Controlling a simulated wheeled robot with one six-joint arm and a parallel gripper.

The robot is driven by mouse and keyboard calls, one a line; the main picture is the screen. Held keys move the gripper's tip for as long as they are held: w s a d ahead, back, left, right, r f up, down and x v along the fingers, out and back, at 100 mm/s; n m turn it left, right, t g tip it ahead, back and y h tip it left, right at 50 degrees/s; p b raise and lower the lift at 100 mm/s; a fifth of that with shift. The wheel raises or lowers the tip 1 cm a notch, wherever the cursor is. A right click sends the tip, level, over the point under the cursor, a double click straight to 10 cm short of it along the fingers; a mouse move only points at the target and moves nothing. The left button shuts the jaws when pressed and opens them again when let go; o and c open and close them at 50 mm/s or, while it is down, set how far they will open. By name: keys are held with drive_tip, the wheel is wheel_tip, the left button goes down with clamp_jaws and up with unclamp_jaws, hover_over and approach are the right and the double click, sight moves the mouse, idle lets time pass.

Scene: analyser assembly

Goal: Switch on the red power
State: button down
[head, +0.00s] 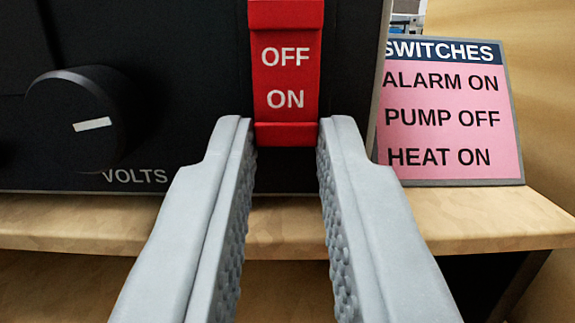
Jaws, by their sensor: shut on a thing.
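The red power switch (285,72) is on the front of a black panel, at the top middle of the head view. It carries the white words OFF above and ON below, and its top runs out of the picture. My gripper (286,128) reaches up from below, with one grey finger on each side of the switch's lower end. The fingertips are shut on the red lower lip. I cannot tell from this view whether the switch is set to on or off.
A black knob (75,118) marked VOLTS sits on the panel at left. A pink sign (450,125) headed SWITCHES stands at right, reading ALARM ON, PUMP OFF, HEAT ON. A wooden shelf edge (80,225) runs below the panel.

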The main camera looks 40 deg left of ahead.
idle(0.3)
drive_tip(key=c, duration=1.3)
unclamp_jaws()
wheel_tip(320, 180, up, 10)
